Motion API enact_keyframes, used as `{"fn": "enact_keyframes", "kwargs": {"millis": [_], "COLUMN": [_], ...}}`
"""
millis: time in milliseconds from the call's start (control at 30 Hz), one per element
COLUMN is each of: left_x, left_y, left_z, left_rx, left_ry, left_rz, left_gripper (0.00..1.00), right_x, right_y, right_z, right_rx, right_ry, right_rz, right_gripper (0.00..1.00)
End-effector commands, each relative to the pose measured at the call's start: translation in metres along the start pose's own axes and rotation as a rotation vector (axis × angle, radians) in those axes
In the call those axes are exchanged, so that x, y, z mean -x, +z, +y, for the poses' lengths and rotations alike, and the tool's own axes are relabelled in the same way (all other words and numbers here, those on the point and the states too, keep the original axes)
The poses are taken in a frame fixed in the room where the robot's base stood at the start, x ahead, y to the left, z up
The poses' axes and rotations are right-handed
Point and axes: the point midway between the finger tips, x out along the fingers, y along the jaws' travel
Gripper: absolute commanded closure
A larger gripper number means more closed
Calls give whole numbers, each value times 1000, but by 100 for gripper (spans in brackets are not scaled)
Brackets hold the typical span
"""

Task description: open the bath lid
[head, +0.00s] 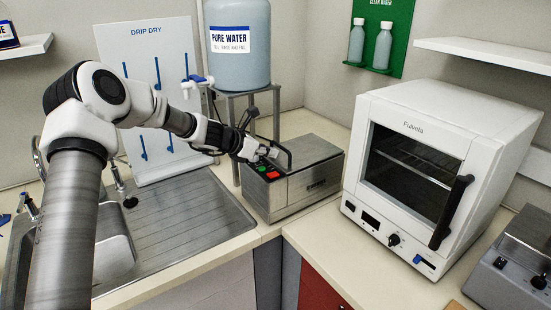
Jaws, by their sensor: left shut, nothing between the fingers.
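The bath (312,192) is a grey metal box on the corner of the bench. Its flat lid (312,154) lies shut on top. A dark handle (287,153) stands up at the lid's left side. A panel with a green and a red button (272,175) is at the bath's left front. My left gripper (268,153) is shut and empty, at the left end of the bath beside the handle and above the panel. I cannot tell whether it touches the handle. My right gripper is not in view.
A white oven (420,165) stands close to the right of the bath. A pure water tank (238,45) on a metal stand is behind it. A steel sink with drainer (185,215) and a drip dry board (150,100) are at left. Bare bench lies in front of the oven.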

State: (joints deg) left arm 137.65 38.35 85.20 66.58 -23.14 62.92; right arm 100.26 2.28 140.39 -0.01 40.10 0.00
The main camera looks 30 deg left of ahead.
Motion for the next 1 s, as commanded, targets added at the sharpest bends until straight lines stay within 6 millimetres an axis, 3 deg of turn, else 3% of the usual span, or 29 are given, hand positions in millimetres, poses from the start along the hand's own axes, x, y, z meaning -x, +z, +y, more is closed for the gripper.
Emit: {"fn": "enact_keyframes", "kwargs": {"millis": [100,267,667,1000], "left_x": [-16,-23,-22,-11], "left_y": [0,1,3,34], "left_z": [0,0,0,-2], "left_rx": [-2,-1,-2,-3], "left_ry": [1,0,0,0], "left_rz": [3,0,1,1], "left_gripper": [100,100,100,100], "right_x": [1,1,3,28], "right_y": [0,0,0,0], "right_z": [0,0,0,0], "right_rx": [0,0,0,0], "right_ry": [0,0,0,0], "right_rz": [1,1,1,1], "right_gripper": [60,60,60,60]}}
